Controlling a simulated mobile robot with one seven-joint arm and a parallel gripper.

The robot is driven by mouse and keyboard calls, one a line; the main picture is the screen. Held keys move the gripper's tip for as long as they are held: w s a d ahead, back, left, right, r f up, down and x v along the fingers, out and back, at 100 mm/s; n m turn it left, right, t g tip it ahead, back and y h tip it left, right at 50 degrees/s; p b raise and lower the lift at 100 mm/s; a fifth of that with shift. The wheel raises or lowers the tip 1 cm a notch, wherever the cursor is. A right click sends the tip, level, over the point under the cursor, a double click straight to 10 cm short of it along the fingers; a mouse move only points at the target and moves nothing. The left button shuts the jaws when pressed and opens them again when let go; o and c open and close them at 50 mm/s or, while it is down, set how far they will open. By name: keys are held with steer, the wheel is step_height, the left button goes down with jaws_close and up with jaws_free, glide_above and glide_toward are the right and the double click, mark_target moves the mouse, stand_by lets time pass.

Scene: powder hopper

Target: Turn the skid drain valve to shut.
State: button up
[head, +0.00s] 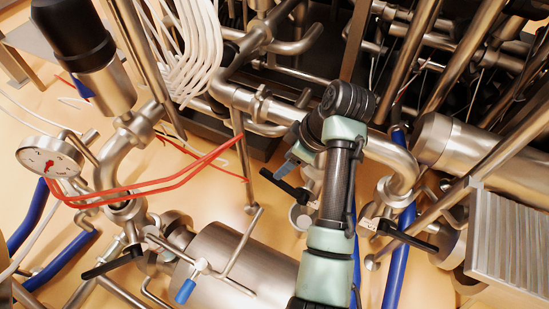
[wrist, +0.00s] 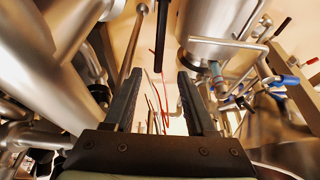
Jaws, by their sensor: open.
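A black lever handle (head: 285,187) shows just below my gripper (head: 286,166) in the head view. It seems to be the valve lever by the gripper; no label marks it as the skid drain valve. In the wrist view a black bar (wrist: 162,38), likely this lever, runs upright in the picture, in line with the gap between the fingers. My gripper (wrist: 159,80) is open, its two dark fingers apart and nothing between them. The bar appears beyond the fingertips; contact is not visible. The valve body is partly hidden by my arm.
Other black levers sit at right (head: 405,235) and lower left (head: 112,262). A blue-handled valve (head: 185,291) is by the steel cylinder (head: 225,250). Thick pipes (head: 375,150), red hoses (head: 150,187) and a gauge (head: 48,157) crowd the space around my arm.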

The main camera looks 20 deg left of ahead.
mark_target(268, 180)
steer(key=shift+w+f, duration=0.2)
steer(key=shift+w, duration=0.05)
steer(key=shift+a+f, duration=0.1)
steer(key=shift+f, duration=0.15)
steer(key=b+x, duration=0.5)
steer(key=x, duration=0.7)
steer(key=shift+s+b, duration=0.15)
steer(key=shift+b, duration=0.2)
steer(key=shift+c, duration=0.2)
jaws_close()
